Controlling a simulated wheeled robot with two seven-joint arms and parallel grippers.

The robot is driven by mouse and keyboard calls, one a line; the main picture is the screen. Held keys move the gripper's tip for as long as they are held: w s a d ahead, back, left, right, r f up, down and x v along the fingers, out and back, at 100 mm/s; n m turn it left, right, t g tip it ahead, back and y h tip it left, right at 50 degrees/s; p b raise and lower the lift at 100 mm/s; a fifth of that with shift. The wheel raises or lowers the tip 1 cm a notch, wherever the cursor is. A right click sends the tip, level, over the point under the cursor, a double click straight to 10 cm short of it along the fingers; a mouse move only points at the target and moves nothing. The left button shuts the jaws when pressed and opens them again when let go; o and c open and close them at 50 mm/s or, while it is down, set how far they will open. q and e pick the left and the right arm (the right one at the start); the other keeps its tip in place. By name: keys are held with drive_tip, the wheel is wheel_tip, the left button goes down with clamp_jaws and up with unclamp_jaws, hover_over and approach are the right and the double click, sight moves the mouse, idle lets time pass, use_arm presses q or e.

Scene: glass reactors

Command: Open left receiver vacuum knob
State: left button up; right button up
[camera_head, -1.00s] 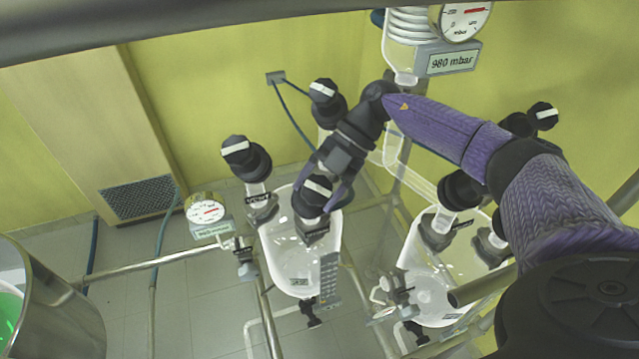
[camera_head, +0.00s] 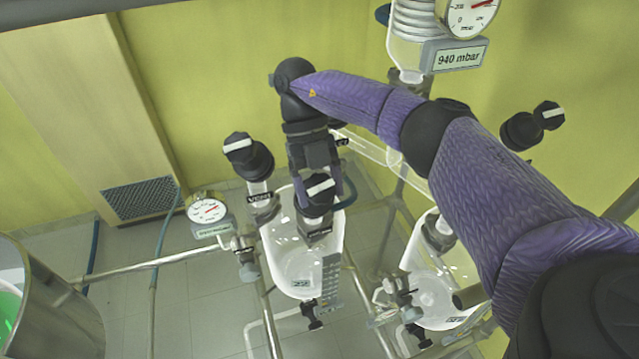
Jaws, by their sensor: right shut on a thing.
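The left receiver (camera_head: 288,262) is a clear glass vessel at centre in the head view. Two black knobs with white stripes stand on top of it. My right gripper (camera_head: 318,188) comes down from behind and is shut on the right knob (camera_head: 319,201). That knob's white stripe slants up to the right. My left gripper is not in view.
A round gauge (camera_head: 205,208) stands left of the receiver. A display (camera_head: 455,56) at upper right reads 940 mbar. A second glass receiver (camera_head: 432,297) is at lower right, partly behind my right arm. Metal pipes (camera_head: 150,264) run around. A steel vessel (camera_head: 62,310) holds green liquid at lower left.

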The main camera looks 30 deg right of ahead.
drive_tip(key=shift+n+h+p, duration=0.75)
drive_tip(key=shift+n+h, duration=0.85)
drive_tip(key=shift+h, duration=0.4)
drive_tip(key=o, duration=1.2)
drive_tip(key=shift+s, duration=0.1)
drive_tip(key=shift+c, duration=0.2)
